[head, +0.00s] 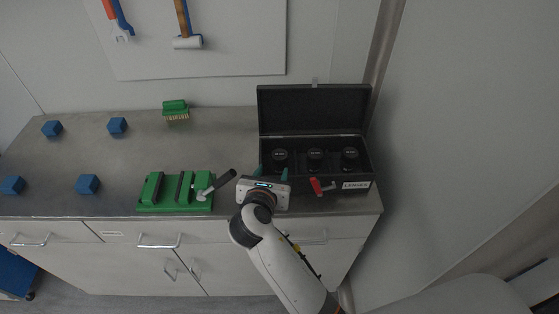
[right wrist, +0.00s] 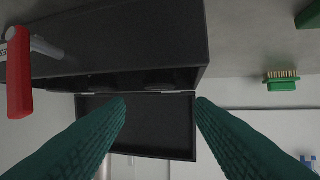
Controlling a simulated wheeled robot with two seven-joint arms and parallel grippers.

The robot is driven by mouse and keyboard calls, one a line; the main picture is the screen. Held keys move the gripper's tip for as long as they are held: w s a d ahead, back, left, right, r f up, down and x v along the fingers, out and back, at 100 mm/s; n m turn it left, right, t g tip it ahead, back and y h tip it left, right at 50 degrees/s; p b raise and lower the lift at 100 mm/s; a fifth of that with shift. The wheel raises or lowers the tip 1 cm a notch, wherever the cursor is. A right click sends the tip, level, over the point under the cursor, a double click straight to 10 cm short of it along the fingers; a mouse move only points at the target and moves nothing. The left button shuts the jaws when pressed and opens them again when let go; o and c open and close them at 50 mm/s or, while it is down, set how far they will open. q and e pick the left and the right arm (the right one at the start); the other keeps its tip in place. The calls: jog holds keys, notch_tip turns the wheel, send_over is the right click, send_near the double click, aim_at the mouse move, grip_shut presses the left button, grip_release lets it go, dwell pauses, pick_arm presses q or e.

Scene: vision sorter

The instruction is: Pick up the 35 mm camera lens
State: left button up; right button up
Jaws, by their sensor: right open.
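Three black camera lenses stand upright in a row in an open black case (head: 345,185) marked LENSES: a left lens (head: 280,155), a middle lens (head: 315,155) and a right lens (head: 350,154). Their lettering is too small to tell which is the 35 mm one. My right gripper (head: 272,173) is open and empty at the case's front left corner, nearest the left lens. In the right wrist view its teal fingers (right wrist: 161,102) stand apart before the case's lid (right wrist: 150,128); the lenses are not clearly visible there. My left gripper is not in view.
A red-handled latch (head: 316,186) sits on the case's front. The raised lid (head: 312,108) stands behind the lenses. A green fixture (head: 175,207) with a dark-handled lever lies left of my gripper. A green brush (head: 175,108) and several blue blocks (head: 117,125) are further left on the metal counter.

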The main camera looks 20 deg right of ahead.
aim_at(278, 159)
jog(key=p+x, duration=0.1)
jog(key=x, duration=0.8)
jog(key=shift+w+d+f+p, duration=0.1)
jog(key=shift+w+f+p, duration=0.1)
jog(key=shift+f+p, duration=0.15)
jog(key=shift+s, duration=0.1)
jog(key=shift+c, duration=0.2)
jog(key=shift+r, duration=0.1)
jog(key=c, duration=0.7)
